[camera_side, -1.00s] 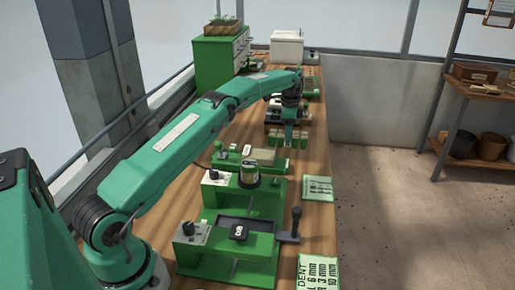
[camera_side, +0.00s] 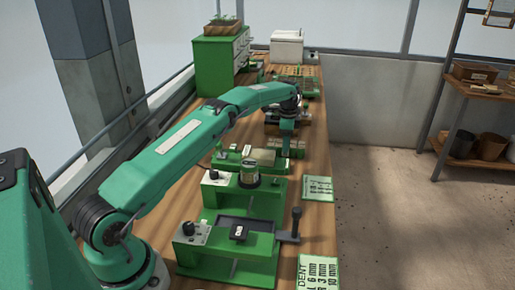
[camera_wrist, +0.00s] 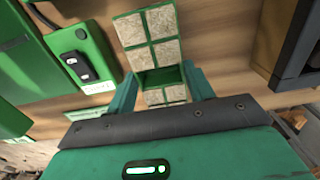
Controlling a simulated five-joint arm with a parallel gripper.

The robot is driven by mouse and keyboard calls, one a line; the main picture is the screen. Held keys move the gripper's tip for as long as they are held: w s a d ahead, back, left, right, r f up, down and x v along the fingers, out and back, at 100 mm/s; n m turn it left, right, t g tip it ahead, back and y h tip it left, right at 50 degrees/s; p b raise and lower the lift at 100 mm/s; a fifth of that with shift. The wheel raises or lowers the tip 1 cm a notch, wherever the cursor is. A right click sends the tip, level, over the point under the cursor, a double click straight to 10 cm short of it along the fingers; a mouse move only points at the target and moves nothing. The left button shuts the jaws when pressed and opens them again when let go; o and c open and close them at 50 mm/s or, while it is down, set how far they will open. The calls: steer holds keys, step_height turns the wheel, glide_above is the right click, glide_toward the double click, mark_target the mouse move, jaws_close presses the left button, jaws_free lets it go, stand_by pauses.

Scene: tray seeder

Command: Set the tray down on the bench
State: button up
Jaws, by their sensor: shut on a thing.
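My gripper (camera_wrist: 161,84) is shut on a green tray (camera_wrist: 150,42) with pale, square filled cells. My own housing hides the tray's near end. In the side view, my gripper (camera_side: 287,143) points down over the wooden bench (camera_side: 318,215), beyond the green machines. The tray is small and partly hidden there. I cannot tell whether its underside touches the bench.
A green station with a dark switch (camera_wrist: 75,66) stands left of the tray in the wrist view, and a dark box (camera_wrist: 297,50) stands to the right. A green machine with a lever (camera_side: 240,244) and cards (camera_side: 317,188) are nearer the side camera.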

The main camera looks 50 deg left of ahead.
steer(key=shift+f, duration=0.1)
steer(key=o, duration=1)
steer(key=shift+o, duration=0.2)
step_height(320, 180, up, 8)
steer(key=shift+f, duration=0.15)
stand_by(0.6)
